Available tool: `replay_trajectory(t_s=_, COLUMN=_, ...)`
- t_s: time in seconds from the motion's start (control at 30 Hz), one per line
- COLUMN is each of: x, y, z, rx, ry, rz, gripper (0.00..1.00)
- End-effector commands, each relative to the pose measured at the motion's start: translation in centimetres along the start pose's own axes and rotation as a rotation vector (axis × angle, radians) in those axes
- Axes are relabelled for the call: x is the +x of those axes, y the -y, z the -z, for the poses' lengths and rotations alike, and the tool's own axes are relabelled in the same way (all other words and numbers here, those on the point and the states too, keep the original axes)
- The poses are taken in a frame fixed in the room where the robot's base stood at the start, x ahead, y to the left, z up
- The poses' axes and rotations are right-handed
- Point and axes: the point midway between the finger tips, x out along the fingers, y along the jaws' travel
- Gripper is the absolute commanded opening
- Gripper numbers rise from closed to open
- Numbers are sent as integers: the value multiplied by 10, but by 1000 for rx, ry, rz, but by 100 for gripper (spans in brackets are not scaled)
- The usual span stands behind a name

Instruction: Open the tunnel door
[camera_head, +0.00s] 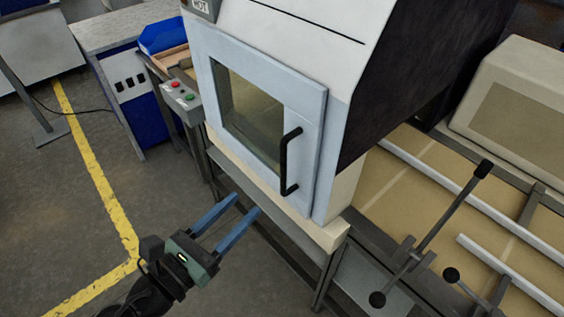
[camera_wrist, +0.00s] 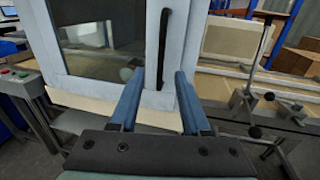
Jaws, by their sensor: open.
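The tunnel door (camera_head: 306,143) is a pale blue-grey framed panel with a dark window, on the front of a white and black machine. It looks shut. A black vertical bar handle (camera_head: 284,162) is on its right side. The door also shows in the wrist view (camera_wrist: 143,72), with the handle (camera_wrist: 163,48) upright near its right edge. My gripper (camera_head: 232,204) has two blue fingers, apart and empty, below and to the left of the handle in the head view. In the wrist view the handle stands beyond the gap between the fingertips (camera_wrist: 158,76), not between them.
A control box with red and green buttons (camera_head: 181,94) stands left of the machine. A conveyor (camera_head: 405,165) with pale rails and a black-knobbed lever (camera_head: 440,225) lies to the right. A metal frame supports the machine. Open floor with yellow lines (camera_head: 92,165) lies left.

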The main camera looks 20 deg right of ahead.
Motion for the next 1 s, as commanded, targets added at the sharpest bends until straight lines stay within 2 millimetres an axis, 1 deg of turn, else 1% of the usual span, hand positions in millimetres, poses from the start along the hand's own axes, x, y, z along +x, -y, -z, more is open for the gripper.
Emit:
replay_trajectory(t_s=0.07, x=4, y=2, z=0, rx=-27, ry=9, rz=8, gripper=47)
replay_trajectory(t_s=0.17, x=17, y=2, z=-1, rx=-27, ry=10, rz=10, gripper=47)
replay_trajectory(t_s=0.27, x=37, y=2, z=-2, rx=-25, ry=10, rz=10, gripper=47)
replay_trajectory(t_s=0.4, x=67, y=3, z=-2, rx=-22, ry=9, rz=10, gripper=47)
replay_trajectory(t_s=0.6, x=104, y=3, z=-2, rx=-20, ry=7, rz=9, gripper=47)
replay_trajectory(t_s=0.7, x=116, y=2, z=-2, rx=-20, ry=8, rz=6, gripper=47)
replay_trajectory(t_s=0.8, x=124, y=2, z=-1, rx=-20, ry=8, rz=6, gripper=47)
replay_trajectory(t_s=1.0, x=128, y=2, z=-1, rx=-20, ry=7, rz=4, gripper=47)
